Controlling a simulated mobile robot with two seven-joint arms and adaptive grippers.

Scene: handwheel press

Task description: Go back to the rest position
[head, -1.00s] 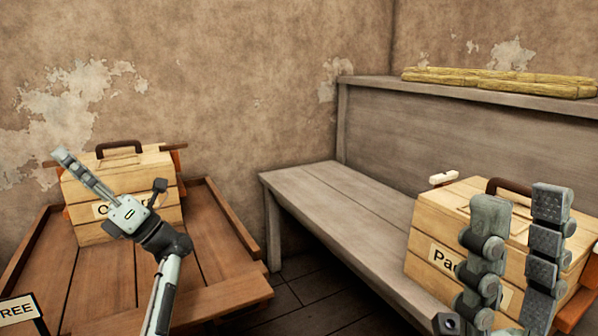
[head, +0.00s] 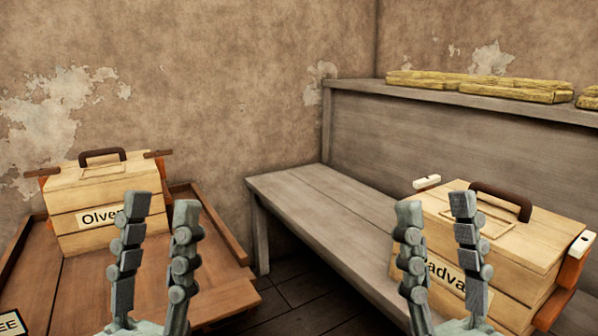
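My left gripper (head: 158,225) is at the lower left with its two fingers pointing up and a clear gap between them. It is open and empty, in front of the brown wooden tray. My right gripper (head: 437,228) is at the lower right, also with its fingers up and apart, and nothing between them. It stands in front of a wooden box (head: 525,258) and covers part of that box's label.
A wooden box labelled "Olver" or similar (head: 75,232) sits on the brown wooden tray (head: 222,228) at left. The right box stands by a grey bench (head: 300,190). Yellowish bars (head: 470,86) lie on the ledge (head: 420,95) above. Floor shows between tray and bench.

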